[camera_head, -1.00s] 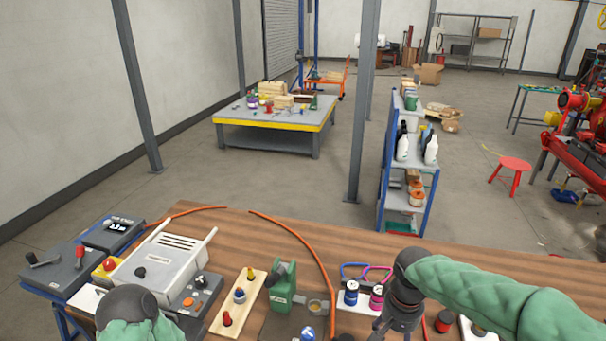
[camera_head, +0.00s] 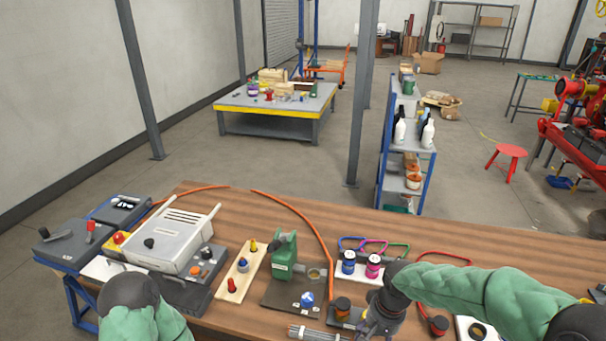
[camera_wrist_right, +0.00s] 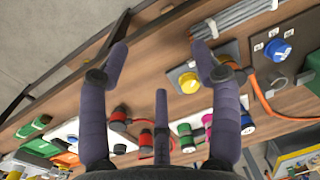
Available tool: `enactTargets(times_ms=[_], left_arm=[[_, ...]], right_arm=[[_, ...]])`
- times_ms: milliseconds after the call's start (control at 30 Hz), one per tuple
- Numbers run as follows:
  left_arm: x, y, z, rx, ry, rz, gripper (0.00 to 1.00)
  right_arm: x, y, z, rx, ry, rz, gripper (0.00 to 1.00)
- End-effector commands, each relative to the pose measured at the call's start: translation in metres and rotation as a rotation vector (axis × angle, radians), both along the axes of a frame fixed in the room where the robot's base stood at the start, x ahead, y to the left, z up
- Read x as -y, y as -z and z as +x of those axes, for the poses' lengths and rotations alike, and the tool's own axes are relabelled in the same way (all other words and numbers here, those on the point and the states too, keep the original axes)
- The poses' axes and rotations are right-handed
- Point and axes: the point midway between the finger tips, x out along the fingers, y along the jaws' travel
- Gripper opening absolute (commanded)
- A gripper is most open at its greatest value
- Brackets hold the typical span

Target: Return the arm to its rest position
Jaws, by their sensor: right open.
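My right arm (camera_head: 455,287), in a green sleeve, comes in from the right over the wooden workbench (camera_head: 215,314).
A green pump-like unit (camera_head: 284,256) stands mid-bench. Blue and pink jars (camera_head: 361,263) stand right of it. A white-lidded case (camera_head: 170,238) and grey control boxes fill the left. A bundle of grey rods (camera_head: 317,334) lies at the front. A blue shelf (camera_head: 407,165) stands beyond the bench.

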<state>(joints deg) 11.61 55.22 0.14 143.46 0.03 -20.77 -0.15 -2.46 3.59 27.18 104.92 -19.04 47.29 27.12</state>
Motion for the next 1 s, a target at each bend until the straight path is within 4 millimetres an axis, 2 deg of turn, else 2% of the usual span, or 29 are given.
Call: enactTargets(times_ms=[33, 167, 300, 367, 567, 700, 833, 1000], left_arm=[[0.000, 0.005, 0.000, 0.000, 0.000, 0.000, 0.73], [0.000, 0.014, 0.000, 0.001, 0.000, 0.000, 0.73], [0.000, 0.027, 0.000, 0.001, 0.000, 0.000, 0.73], [0.000, 0.033, 0.000, 0.001, 0.000, 0.000, 0.73], [0.000, 0.050, 0.000, 0.001, 0.000, 0.000, 0.73], [0.000, 0.064, 0.000, 0.001, 0.000, 0.000, 0.73], [0.000, 0.074, 0.000, 0.001, 0.000, 0.000, 0.73], [0.000, 0.082, 0.000, 0.001, 0.000, 0.000, 0.73]], right_arm=[[-0.004, 0.018, -0.003, -0.010, -0.009, 0.014, 0.64], [-0.018, 0.063, -0.008, -0.013, -0.028, 0.064, 0.64], [-0.036, 0.124, -0.021, -0.012, -0.044, 0.128, 0.64], [-0.043, 0.148, -0.028, -0.010, -0.046, 0.153, 0.64], [-0.062, 0.224, -0.060, 0.000, -0.038, 0.218, 0.64], [-0.072, 0.275, -0.090, 0.011, -0.020, 0.245, 0.64], [-0.077, 0.312, -0.117, 0.024, -0.003, 0.250, 0.64], [-0.079, 0.338, -0.141, 0.036, 0.012, 0.242, 0.64]])
